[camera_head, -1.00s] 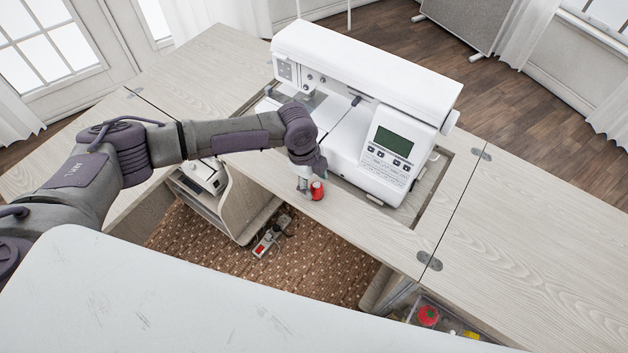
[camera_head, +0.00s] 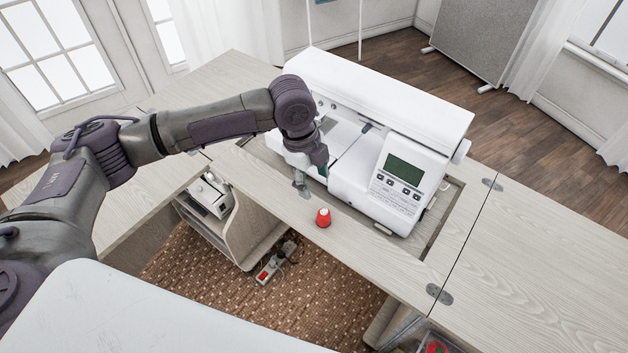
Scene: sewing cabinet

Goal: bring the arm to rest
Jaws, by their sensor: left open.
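My left arm reaches in from the left over the sewing cabinet. My left gripper (camera_head: 303,191) points down and is open and empty. It hangs just behind and to the left of a red spool (camera_head: 323,218), apart from it. The spool stands upright on the cabinet top (camera_head: 375,252), near its front edge. My right gripper is not in view.
A white sewing machine (camera_head: 375,110) sits in the cabinet's recess, close behind my left gripper. Below the front edge are an open shelf unit (camera_head: 245,225) and a power strip (camera_head: 271,268) on the carpet. The right leaf (camera_head: 540,255) is clear.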

